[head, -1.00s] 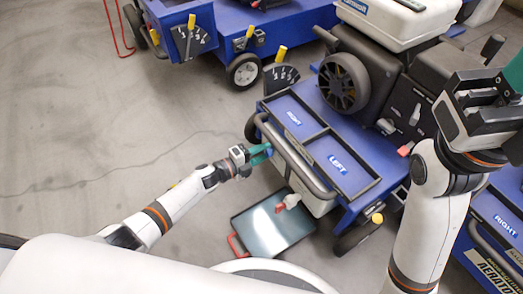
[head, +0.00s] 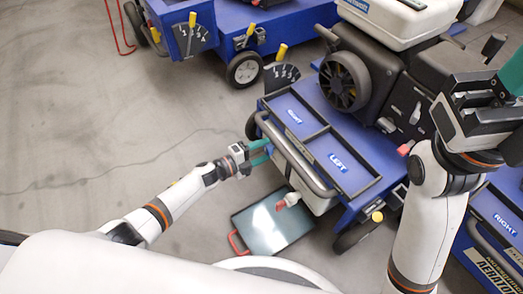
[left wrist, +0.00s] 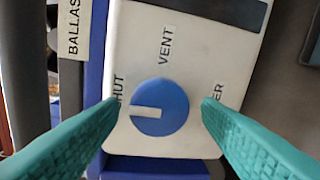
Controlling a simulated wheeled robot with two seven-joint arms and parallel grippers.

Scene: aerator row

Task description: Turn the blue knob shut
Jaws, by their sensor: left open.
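The blue knob (left wrist: 172,97) sits on a white panel (left wrist: 200,48) in the left wrist view. Its white pointer bar points left, towards the SHUT label (left wrist: 118,88), which a finger partly covers. VENT is printed above the knob; a third label at right is partly hidden. My left gripper (head: 260,154) is open at the front end of the blue machine. In the left wrist view its teal fingers stand either side of the knob, apart from it. My right gripper (head: 512,78) is raised at the right edge, its fingertips partly out of frame.
The blue machine (head: 325,105) carries trays marked RIGHT and LEFT and a grey handlebar. A dark tray (head: 270,222) lies on the floor below a red-handled valve (head: 288,200). Other blue machines stand behind and at right.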

